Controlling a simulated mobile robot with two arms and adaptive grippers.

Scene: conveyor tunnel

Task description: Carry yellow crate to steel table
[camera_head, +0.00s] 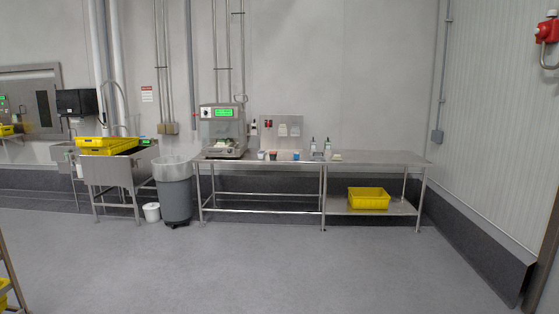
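A yellow crate (368,198) sits on the right part of the lower shelf of a long steel table (385,158) against the back wall. More yellow crates (105,143) rest on a steel sink unit at the left. A small part of another yellow thing (4,290) shows at the bottom left edge, mostly cut off. I cannot tell which crate the task means. Neither of my grippers is in view.
A machine with a green display (223,130) stands on the table's left end, with small cups and bottles (314,146) to its right. A grey bin (174,192) and a white bucket (151,212) stand left of the table. The floor in front (270,270) is clear.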

